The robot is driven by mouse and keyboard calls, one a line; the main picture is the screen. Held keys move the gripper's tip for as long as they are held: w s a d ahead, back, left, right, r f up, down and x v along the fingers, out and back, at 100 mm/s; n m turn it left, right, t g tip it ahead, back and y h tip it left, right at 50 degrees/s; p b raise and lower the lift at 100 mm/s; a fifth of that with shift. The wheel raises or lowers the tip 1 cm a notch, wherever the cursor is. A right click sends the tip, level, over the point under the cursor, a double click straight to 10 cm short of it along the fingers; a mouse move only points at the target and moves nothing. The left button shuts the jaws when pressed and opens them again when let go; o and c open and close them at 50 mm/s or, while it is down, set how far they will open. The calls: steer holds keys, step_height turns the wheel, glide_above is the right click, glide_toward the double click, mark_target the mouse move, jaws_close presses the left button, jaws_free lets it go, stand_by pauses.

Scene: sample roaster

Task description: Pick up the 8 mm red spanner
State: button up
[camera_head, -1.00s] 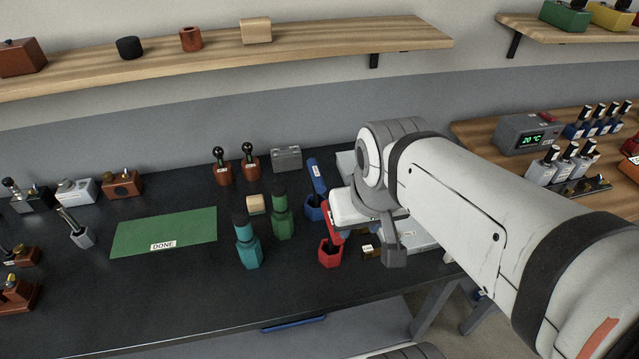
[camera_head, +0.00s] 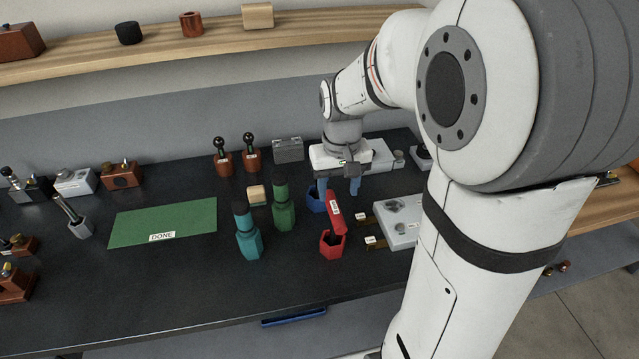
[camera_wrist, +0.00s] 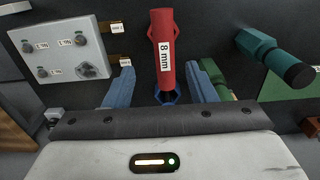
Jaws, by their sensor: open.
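The red spanner (camera_head: 335,205), its handle labelled 8 mm, stands tilted in a red hexagonal holder (camera_head: 331,245) on the dark bench. In the wrist view the red spanner (camera_wrist: 162,40) shows between two blue fingers, with its label facing the camera. My gripper (camera_head: 339,188) is open, just behind the red handle in the head view. In the wrist view my gripper (camera_wrist: 164,72) has a gap on each side of the handle; I cannot tell how deep the handle lies between the fingers.
A blue holder (camera_head: 316,203) stands close behind the red one. Green (camera_head: 283,212) and teal (camera_head: 247,240) tools stand in holders to the left. A grey plate (camera_head: 398,232) with labelled parts lies to the right. The green DONE mat (camera_head: 180,215) is clear.

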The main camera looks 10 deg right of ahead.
mark_target(334, 207)
steer(key=shift+w+f, duration=0.15)
steer(key=shift+f, duration=0.3)
steer(key=f, duration=0.2)
steer(key=f+p, duration=0.1)
steer(key=f, duration=0.4)
steer(key=shift+a+f, duration=0.15)
steer(key=shift+a, duration=0.2)
steer(key=shift+c, duration=0.5)
jaws_close()
